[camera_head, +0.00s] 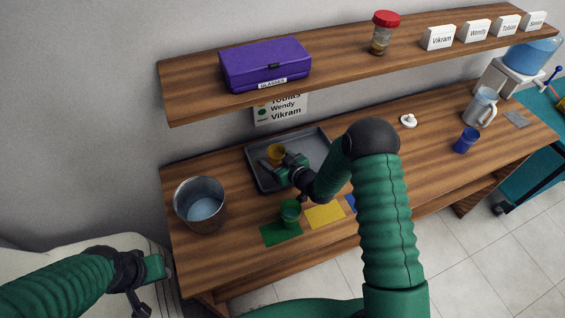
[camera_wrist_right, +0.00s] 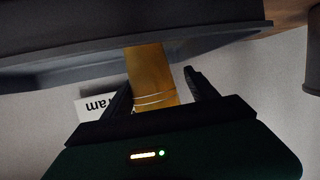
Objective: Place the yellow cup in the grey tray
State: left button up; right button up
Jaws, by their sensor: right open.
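The yellow cup (camera_head: 276,152) stands inside the grey tray (camera_head: 315,142) on the table, near its left part. My right gripper (camera_head: 272,167) is at the cup, over the tray. In the right wrist view the yellow cup (camera_wrist_right: 149,75) shows between the two parted fingers (camera_wrist_right: 155,88), with the grey tray (camera_wrist_right: 215,38) beyond it. The right gripper is open; I cannot tell whether a finger touches the cup. My left gripper (camera_head: 148,275) is off the table at the lower left, far from the cup, and its jaws are unclear.
A metal bucket (camera_head: 200,205) stands left of the tray. A green cup (camera_head: 290,212) stands by a green mat (camera_head: 281,234) and a yellow mat (camera_head: 325,216). A blue cup (camera_head: 466,141) and a pitcher (camera_head: 481,107) stand at the right. A shelf (camera_head: 340,62) overhangs the back.

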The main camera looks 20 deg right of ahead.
jog(key=s+d, duration=0.1)
jog(key=s, duration=0.1)
jog(key=s+d+r, duration=0.1)
jog(key=s, duration=0.1)
jog(key=s+d+r, duration=0.1)
jog(key=s+d, duration=0.1)
jog(key=shift+s+r, duration=0.15)
jog(key=shift+s, duration=0.25)
jog(key=shift+s+r, duration=0.1)
jog(key=shift+s, duration=0.15)
jog(key=shift+a+r, duration=0.1)
jog(key=shift+a, duration=0.5)
jog(key=shift+d, duration=0.5)
pick_arm(q)
jog(key=shift+d+f, duration=0.15)
jog(key=shift+d, duration=0.65)
pick_arm(e)
jog(key=shift+a, duration=0.15)
pick_arm(q)
jog(key=shift+a+f, duration=0.1)
jog(key=shift+a, duration=0.25)
pick_arm(e)
jog(key=shift+a, duration=0.2)
